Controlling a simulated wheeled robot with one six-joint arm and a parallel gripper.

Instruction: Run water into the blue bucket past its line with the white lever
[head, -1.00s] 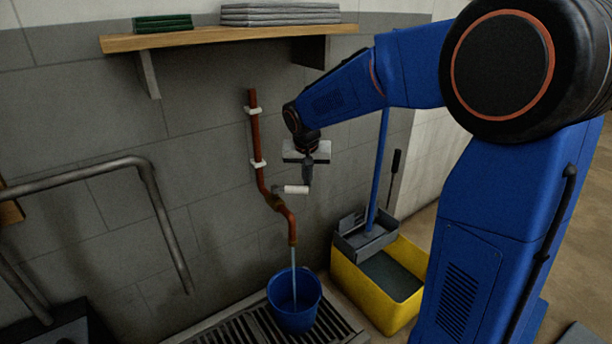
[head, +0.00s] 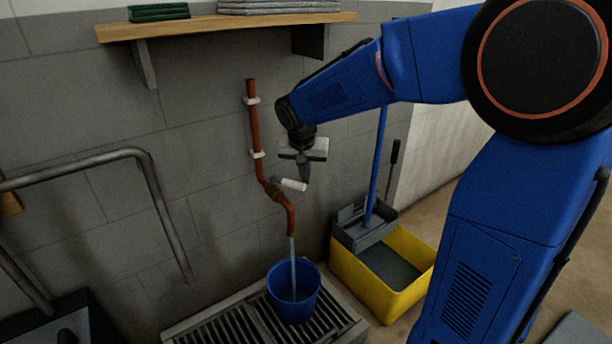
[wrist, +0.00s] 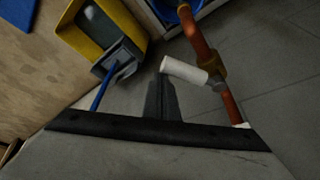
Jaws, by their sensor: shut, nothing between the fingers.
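The blue bucket (head: 294,306) stands upright on the floor grate under the copper pipe's spout (head: 291,222). A stream of water (head: 292,262) falls from the spout into it, and some water shows inside. I cannot make out the line or the level against it. The white lever (head: 293,184) sticks out to the right from the pipe's valve, tilted slightly down. My gripper (head: 304,181) is shut and empty, its fingertips at the lever's outer end. In the wrist view my fingers (wrist: 162,80) are beside the lever's end (wrist: 185,72); I cannot tell whether they touch.
A yellow mop bucket (head: 385,284) with a grey wringer and a blue-handled mop stands right of the grate (head: 240,330). A wooden shelf (head: 220,26) with folded cloths is above. A grey pipe rail (head: 160,205) is at the left.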

